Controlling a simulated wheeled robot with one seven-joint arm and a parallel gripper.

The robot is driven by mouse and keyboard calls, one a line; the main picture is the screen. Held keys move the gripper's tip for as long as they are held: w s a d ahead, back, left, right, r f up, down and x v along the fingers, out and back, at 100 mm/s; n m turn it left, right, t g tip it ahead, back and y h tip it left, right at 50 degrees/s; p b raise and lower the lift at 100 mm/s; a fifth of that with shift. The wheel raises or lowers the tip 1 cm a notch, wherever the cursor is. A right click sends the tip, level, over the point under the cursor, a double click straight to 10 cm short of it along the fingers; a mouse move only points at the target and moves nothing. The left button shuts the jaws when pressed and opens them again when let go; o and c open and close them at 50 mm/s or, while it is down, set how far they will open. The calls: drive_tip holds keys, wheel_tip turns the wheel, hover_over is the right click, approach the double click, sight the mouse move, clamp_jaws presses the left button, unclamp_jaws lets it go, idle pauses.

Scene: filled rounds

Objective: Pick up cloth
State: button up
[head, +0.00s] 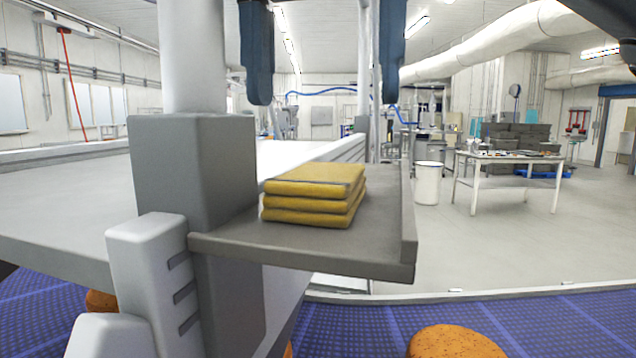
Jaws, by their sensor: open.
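The cloth (312,196) is yellow and folded into several flat layers, with a thin dark line along its upper edge. It lies on a small grey shelf (345,250) near the middle of the head view. My gripper (323,94) shows as two dark blue fingers hanging down from the top edge. The fingers are wide apart with nothing between them. In the picture they are above the cloth and apart from it; the depth between them is hard to judge.
The shelf has a raised right lip (409,220) and a grey post (192,170) at its left. Below runs a blue belt (370,330) with brown rounds (452,342). A white table (508,157) and a white bin (427,184) stand farther back on open floor.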

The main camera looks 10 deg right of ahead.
sight(322, 170)
drive_tip(key=shift+f, duration=3.3)
drive_tip(key=shift+c, duration=0.2)
drive_tip(key=c, duration=1.1)
drive_tip(key=shift+r, duration=0.15)
drive_tip(key=shift+r, duration=0.6)
wheel_tip(322, 170, up, 3)
drive_tip(key=shift+d+r, duration=0.1)
drive_tip(key=s+d+r, duration=0.5)
drive_tip(key=s+r, duration=0.1)
drive_tip(key=s, duration=0.4)
drive_tip(key=shift+s+d+r, duration=0.15)
drive_tip(key=shift+s, duration=0.05)
